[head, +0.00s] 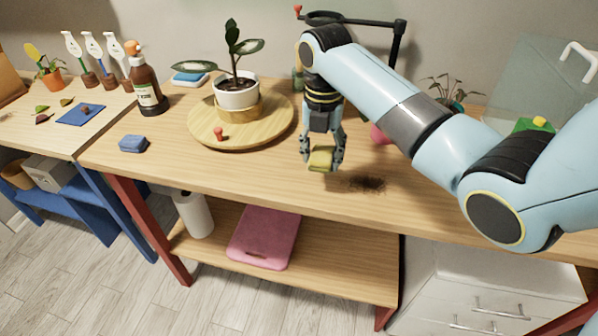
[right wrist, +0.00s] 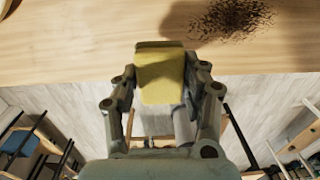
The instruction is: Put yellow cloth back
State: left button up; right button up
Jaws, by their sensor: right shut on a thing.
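The yellow cloth (head: 321,158) is a small folded pad, held between the fingertips of my right gripper (head: 322,152) over the front part of the wooden table (head: 240,173). In the right wrist view the yellow cloth (right wrist: 161,74) sits between both fingers of my right gripper (right wrist: 162,100), which are shut on it. The table's front edge runs behind it in that view. Whether the cloth touches the tabletop I cannot tell. My left gripper is not in view.
A dark soil patch (head: 367,184) lies right of the gripper. A round wooden board (head: 205,135) carries a potted plant (head: 237,92). A blue sponge (head: 133,144) and a brown bottle (head: 147,88) stand left. The table's front left is clear.

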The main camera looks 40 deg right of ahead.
aim_at(300, 183)
jog(key=w+a+f, duration=0.3)
jog(key=shift+w, duration=0.3)
jog(key=shift+f, duration=1.9)
jog(key=o, duration=1.2)
jog(key=shift+f, duration=0.1)
notch_tip(300, 183, up, 12)
jog(key=shift+w+a+r, duration=0.1)
jog(key=shift+a, duration=0.05)
